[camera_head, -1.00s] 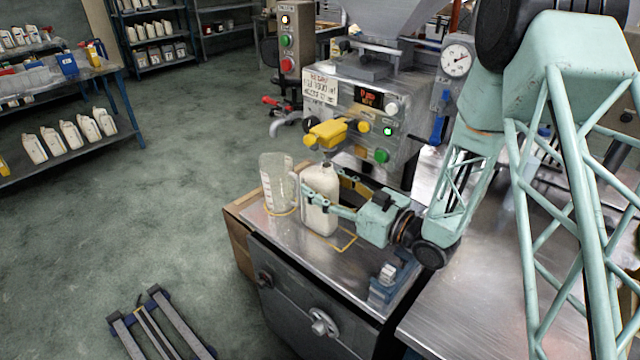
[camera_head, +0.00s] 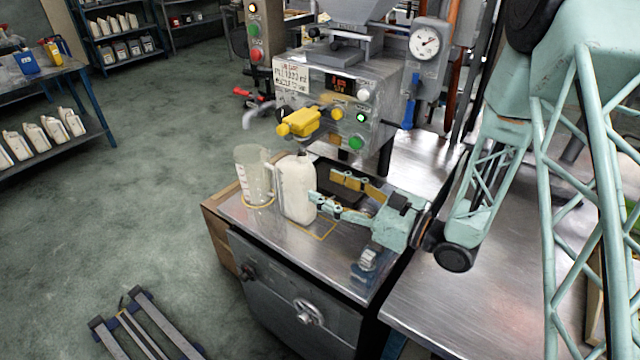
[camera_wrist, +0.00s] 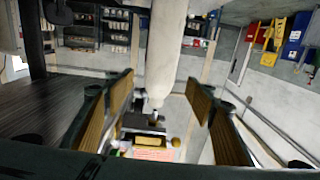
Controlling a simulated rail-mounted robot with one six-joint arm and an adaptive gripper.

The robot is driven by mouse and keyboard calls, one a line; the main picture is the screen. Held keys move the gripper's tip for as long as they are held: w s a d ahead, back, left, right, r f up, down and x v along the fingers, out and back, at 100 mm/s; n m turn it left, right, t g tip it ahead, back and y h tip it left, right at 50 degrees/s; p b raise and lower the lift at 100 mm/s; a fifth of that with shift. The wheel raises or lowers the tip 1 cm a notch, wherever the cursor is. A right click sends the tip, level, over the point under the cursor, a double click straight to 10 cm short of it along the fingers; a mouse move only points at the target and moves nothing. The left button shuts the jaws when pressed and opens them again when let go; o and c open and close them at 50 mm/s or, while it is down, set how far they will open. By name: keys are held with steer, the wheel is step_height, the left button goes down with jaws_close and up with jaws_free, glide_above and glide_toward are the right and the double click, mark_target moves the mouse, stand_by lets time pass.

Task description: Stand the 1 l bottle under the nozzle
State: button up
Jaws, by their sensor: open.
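The white 1 l bottle (camera_head: 297,190) stands upright on the steel top of the filling machine (camera_head: 330,105), below its yellow valve part (camera_head: 300,122). The outlet tip and its alignment over the bottle neck cannot be made out in the head view. My gripper (camera_head: 326,188) is open to the right of the bottle, its fingertips near the bottle's right side. In the wrist view the bottle (camera_wrist: 165,50) shows beyond and between the parted fingers (camera_wrist: 160,82), with a gap on each side.
A clear measuring jug (camera_head: 253,175) stands close to the bottle's left. A yellow outline (camera_head: 322,232) marks the steel top. A small clamp-like fixture (camera_head: 366,262) sits near the right front edge. The floor at left is mostly open, with a low rail frame (camera_head: 145,325).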

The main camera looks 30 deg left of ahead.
steer(key=shift+d, duration=0.6)
steer(key=shift+w, duration=0.1)
stand_by(0.3)
